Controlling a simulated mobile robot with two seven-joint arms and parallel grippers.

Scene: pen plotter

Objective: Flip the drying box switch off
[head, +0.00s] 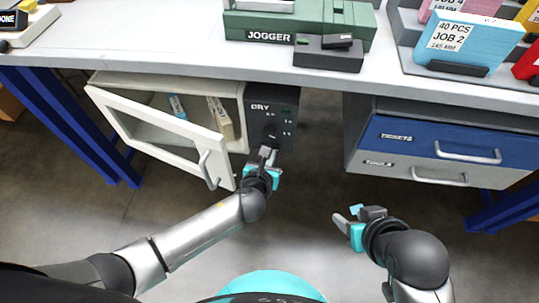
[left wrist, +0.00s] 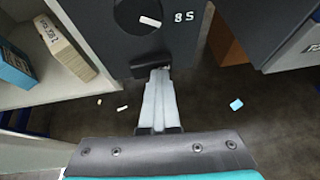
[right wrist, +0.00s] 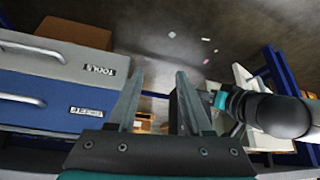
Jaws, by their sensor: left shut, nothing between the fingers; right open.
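The drying box (head: 240,100) hangs under the bench, with its framed door (head: 160,130) swung open. Its dark control panel (head: 283,103) is marked DRY and bears a round knob (left wrist: 138,14). A dark switch (left wrist: 146,67) sits at the panel's lower edge in the left wrist view. My left gripper (head: 267,152) is shut and empty, its fingertips (left wrist: 159,72) at the switch; I cannot tell whether they touch it. The fingers partly hide the switch. My right gripper (head: 352,214) is open and empty, low in front of the drawers.
Two small packs (head: 220,118) lie inside the box. A blue drawer (head: 405,142) above a grey drawer (head: 400,171) stands to the right. A green jogger (head: 300,22) and a card rack (head: 410,62) stand on the bench.

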